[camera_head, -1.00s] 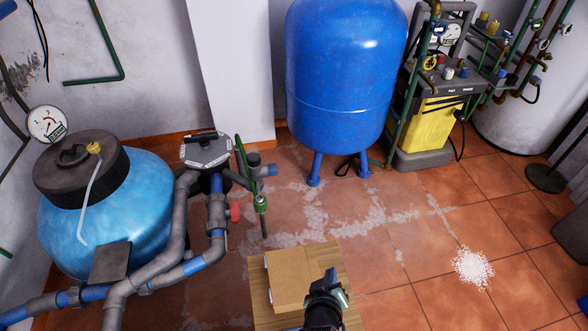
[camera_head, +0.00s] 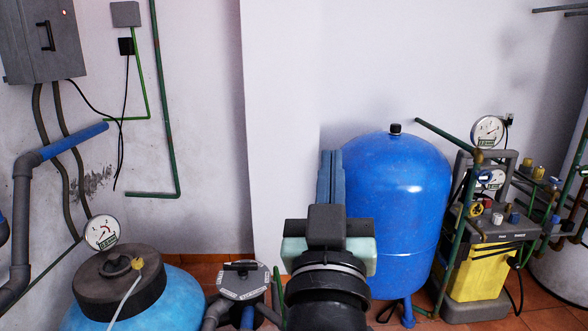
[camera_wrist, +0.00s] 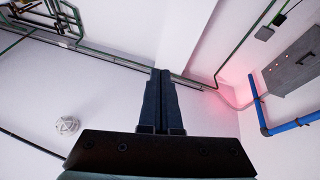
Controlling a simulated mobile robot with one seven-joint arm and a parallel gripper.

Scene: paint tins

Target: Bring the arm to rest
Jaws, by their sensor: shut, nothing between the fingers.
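My gripper (camera_head: 331,178) stands upright in the middle of the head view, its dark fingers pointing up in front of the white wall. The fingers are pressed together with nothing between them. In the wrist view my gripper (camera_wrist: 160,92) also shows shut and empty, with the walls and pipes beyond it. No paint tin shows in the current views.
A blue pressure tank (camera_head: 405,200) stands behind and right of my gripper. A yellow and grey pump unit (camera_head: 475,265) is farther right. A light-blue tank (camera_head: 165,300) with a dark lid is at lower left. A grey wall box (camera_head: 42,40) hangs at upper left.

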